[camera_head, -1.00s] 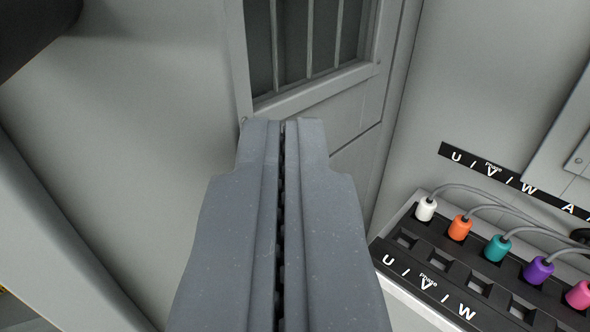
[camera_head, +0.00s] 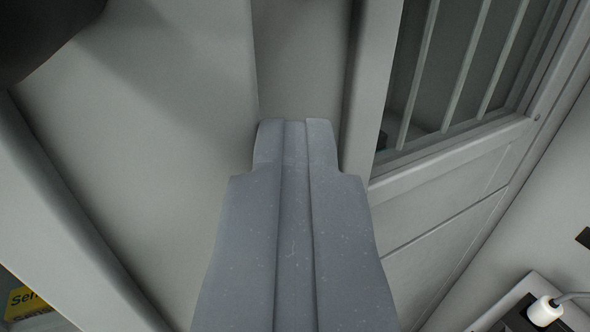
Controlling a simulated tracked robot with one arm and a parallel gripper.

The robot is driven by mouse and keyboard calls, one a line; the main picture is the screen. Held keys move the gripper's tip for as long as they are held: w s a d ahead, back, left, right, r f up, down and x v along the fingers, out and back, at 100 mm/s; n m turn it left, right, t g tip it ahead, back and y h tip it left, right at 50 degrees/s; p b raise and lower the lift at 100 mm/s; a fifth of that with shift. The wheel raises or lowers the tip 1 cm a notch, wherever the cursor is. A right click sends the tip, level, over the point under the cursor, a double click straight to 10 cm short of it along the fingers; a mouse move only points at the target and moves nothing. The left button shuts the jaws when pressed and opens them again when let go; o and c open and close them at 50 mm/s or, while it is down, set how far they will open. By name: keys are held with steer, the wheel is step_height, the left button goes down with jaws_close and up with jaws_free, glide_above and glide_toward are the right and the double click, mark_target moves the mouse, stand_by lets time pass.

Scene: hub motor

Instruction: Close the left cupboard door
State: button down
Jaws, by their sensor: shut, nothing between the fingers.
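My gripper (camera_head: 295,125) rises from the bottom centre with its fingers pressed together and nothing between them. A large plain grey panel (camera_head: 150,140) fills the left side, with a raised edge running down its left. It looks like the left cupboard door standing open, but its hinge and full outline are out of view. My fingertips overlap this panel's right edge in the picture; I cannot tell whether they touch it. To the right is a grey framed panel (camera_head: 450,215) with a barred window. A darker gap (camera_head: 303,60) shows between the two panels, beyond my fingertips.
A white plug (camera_head: 545,312) with a grey cable sits in a black socket strip at the bottom right. A pale wall (camera_head: 540,220) borders the framed panel. A yellow label (camera_head: 30,300) with partly cut-off lettering shows at the bottom left.

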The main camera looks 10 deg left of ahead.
steer(key=shift+a+f, duration=0.2)
steer(key=shift+a, duration=0.05)
